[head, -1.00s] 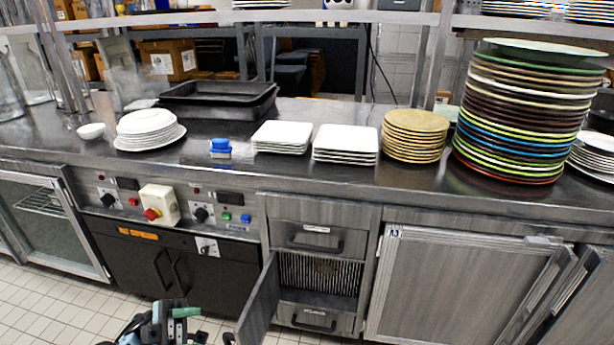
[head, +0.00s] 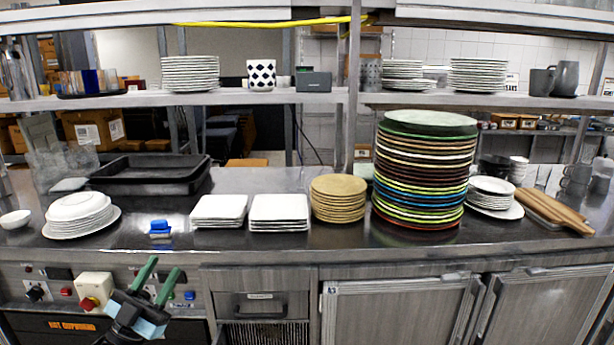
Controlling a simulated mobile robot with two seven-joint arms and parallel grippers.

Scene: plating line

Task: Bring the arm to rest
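My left gripper (head: 164,266) shows at the lower left in the head view, with two green fingers pointing up and apart. It is open, and nothing shows between the fingers. It appears in front of the control panel below the steel counter (head: 270,184), next to the beige box with a red knob (head: 95,289). Its wrist hides part of the panel. My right gripper is not in view.
On the counter stand white bowls and plates (head: 80,213), a blue object (head: 160,228), square white plates (head: 219,210), tan plates (head: 338,198), a tall multicoloured plate stack (head: 423,170), black trays (head: 150,174) and wooden boards (head: 555,211). A shelf (head: 300,97) runs above.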

